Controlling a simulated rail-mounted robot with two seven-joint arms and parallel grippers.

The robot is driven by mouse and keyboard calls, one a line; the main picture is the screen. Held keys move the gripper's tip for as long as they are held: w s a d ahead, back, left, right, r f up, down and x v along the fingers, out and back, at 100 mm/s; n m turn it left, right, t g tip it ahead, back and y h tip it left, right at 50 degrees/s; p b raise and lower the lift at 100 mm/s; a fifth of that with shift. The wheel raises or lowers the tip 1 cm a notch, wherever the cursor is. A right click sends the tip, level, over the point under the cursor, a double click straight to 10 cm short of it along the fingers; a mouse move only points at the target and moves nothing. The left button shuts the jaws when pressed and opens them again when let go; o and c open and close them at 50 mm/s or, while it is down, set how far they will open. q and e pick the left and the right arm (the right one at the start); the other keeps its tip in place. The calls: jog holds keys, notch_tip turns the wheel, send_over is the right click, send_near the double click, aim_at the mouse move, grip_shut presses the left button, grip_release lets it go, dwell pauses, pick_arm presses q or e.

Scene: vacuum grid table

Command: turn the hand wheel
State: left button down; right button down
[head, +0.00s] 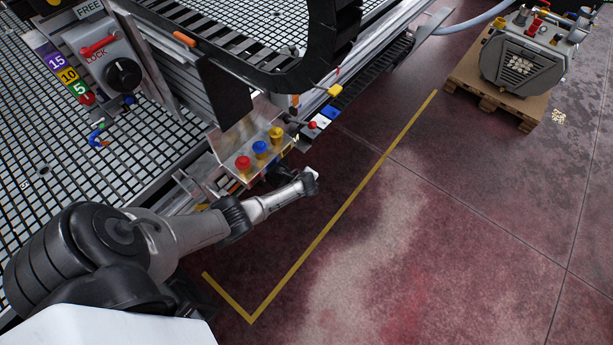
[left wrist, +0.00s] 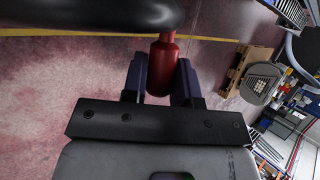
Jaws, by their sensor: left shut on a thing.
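In the left wrist view, a thick black curved rim (left wrist: 90,14), which looks like part of the hand wheel, crosses the top left. A red handle (left wrist: 164,55) stands out from it towards me. My left gripper (left wrist: 161,76) is shut on this red handle, with one dark finger on each side. The rest of the wheel is out of the frame. In the head view, my left arm reaches in from the left to below the table's edge. The wheel and the gripper's hold cannot be made out there. My right gripper is not in view.
A grid table (head: 60,150) fills the left. At its edge are a metal bracket (head: 222,158) with red, blue and yellow knobs, a FREE/LOCK panel (head: 135,45) and a black cable chain (head: 310,65). A pump (head: 522,62) stands on a pallet (head: 470,85). Floor on the right is clear.

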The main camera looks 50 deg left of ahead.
pick_arm(q)
jog(key=shift+s+d+f, duration=0.1)
jog(key=shift+s+f, duration=0.35)
jog(key=shift+s, duration=0.05)
jog(key=c, duration=1.3)
grip_release()
jog(key=o, duration=0.3)
jog(key=shift+s, duration=0.2)
jog(key=shift+o, duration=0.5)
jog(key=s+p+v, duration=0.1)
jog(key=p+v, duration=1.5)
jog(key=p, duration=0.1)
jog(key=shift+f, duration=0.35)
jog(key=shift+d, duration=0.15)
